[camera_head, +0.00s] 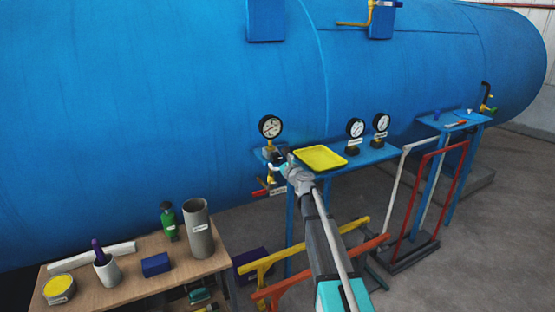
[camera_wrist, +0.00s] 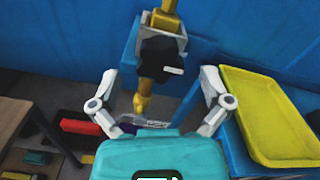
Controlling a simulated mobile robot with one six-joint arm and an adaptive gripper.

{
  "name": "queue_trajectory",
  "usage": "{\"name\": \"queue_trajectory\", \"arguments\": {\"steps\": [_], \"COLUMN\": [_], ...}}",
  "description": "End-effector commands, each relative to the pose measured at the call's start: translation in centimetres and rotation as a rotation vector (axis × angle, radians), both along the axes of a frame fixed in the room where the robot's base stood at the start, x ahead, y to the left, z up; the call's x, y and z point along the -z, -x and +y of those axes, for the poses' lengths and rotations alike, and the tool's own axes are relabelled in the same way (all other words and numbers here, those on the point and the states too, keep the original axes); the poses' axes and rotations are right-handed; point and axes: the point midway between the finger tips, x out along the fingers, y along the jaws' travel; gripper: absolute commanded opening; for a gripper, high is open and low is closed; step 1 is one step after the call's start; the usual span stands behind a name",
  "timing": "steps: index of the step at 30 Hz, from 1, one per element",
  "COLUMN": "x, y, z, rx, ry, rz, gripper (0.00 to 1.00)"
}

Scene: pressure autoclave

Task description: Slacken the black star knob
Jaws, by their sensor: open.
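The black star knob (camera_wrist: 160,62) sits on a brass and grey fitting in the upper middle of the wrist view, with a small white tag on it. In the head view a dark part beside my gripper may be the knob, but it is too small to tell. My gripper (camera_wrist: 159,80) is open, one finger to the left and one to the right of the knob's line. The knob appears beyond the fingertips, and no contact shows. In the head view my gripper (camera_head: 284,161) is at the left end of the blue shelf, below a gauge.
A yellow tray (camera_wrist: 265,115) lies close to the right finger on the blue shelf (camera_head: 375,157). A gauge (camera_head: 270,127) stands above the fitting. A wooden table (camera_head: 130,278) with several objects is at lower left.

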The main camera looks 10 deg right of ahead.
Motion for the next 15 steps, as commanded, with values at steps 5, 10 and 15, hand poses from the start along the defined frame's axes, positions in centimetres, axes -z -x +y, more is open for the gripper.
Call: {"name": "queue_trajectory", "arguments": {"steps": [5,10,15], "x": [0.0,0.0,0.0], "y": [-1.8,-2.3,-2.3], "z": [0.5,0.6,0.7], "rx": [0.0,0.0,0.0], "ry": [0.0,0.0,0.0], "rz": [0.0,0.0,0.0], "gripper": [0.98,0.98,0.98]}}
